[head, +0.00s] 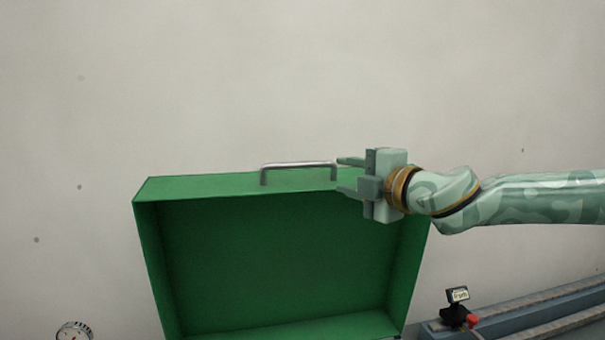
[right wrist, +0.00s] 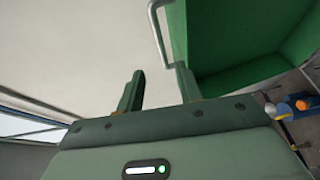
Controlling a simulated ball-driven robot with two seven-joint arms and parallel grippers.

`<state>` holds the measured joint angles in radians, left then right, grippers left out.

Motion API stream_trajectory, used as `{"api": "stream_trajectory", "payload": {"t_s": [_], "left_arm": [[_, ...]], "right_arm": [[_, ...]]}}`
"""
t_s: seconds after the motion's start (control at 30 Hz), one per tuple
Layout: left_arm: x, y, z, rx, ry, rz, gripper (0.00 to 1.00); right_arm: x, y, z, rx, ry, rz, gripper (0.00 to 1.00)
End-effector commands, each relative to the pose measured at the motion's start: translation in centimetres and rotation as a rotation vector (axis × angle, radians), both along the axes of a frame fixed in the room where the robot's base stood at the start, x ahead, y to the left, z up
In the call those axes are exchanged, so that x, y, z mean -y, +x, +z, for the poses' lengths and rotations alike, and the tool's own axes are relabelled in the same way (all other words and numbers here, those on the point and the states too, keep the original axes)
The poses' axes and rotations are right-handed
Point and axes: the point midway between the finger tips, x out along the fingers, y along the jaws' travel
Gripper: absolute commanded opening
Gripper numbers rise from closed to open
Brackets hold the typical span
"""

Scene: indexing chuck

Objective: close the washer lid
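The green washer lid (head: 280,262) stands raised, its hollow inside facing me. A silver bar handle (head: 298,164) is fixed on its top edge. My right gripper (head: 347,177) is open at the right end of the handle, its fingers pointing left, one higher than the other. In the right wrist view, the two fingers (right wrist: 160,82) are spread with no object seen between them. The handle (right wrist: 156,22) shows just beyond them, and the lid (right wrist: 235,45) fills the upper right. Whether a finger touches the handle or the lid, I cannot tell. My left gripper is not in view.
A round gauge (head: 74,332) is at the bottom left. A small labelled block (head: 457,295) with a red knob stands on a blue-grey rail (head: 540,312) at the lower right. A plain pale wall (head: 300,80) is behind, with free room above the lid.

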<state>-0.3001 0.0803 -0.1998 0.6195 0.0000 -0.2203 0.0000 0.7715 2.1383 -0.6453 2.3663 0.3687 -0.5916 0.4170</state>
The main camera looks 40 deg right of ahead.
Motion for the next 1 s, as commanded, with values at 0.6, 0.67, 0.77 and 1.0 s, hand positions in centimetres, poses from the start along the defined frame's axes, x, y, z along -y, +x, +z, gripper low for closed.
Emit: {"api": "stream_trajectory", "payload": {"t_s": [0.6, 0.67, 0.77, 1.0], "left_arm": [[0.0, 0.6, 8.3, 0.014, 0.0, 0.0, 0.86], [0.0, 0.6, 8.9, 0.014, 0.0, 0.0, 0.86], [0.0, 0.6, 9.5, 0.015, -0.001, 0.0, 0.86], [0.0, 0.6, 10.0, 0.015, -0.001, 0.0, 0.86]], "right_arm": [[1.4, 11.2, 0.3, 0.003, 0.01, -0.002, 0.36], [1.2, 11.8, 0.2, 0.002, 0.008, 0.0, 0.36], [1.6, 13.1, 0.1, 0.003, 0.007, -0.004, 0.36], [1.6, 14.4, -0.4, 0.0, 0.001, -0.001, 0.36]]}}
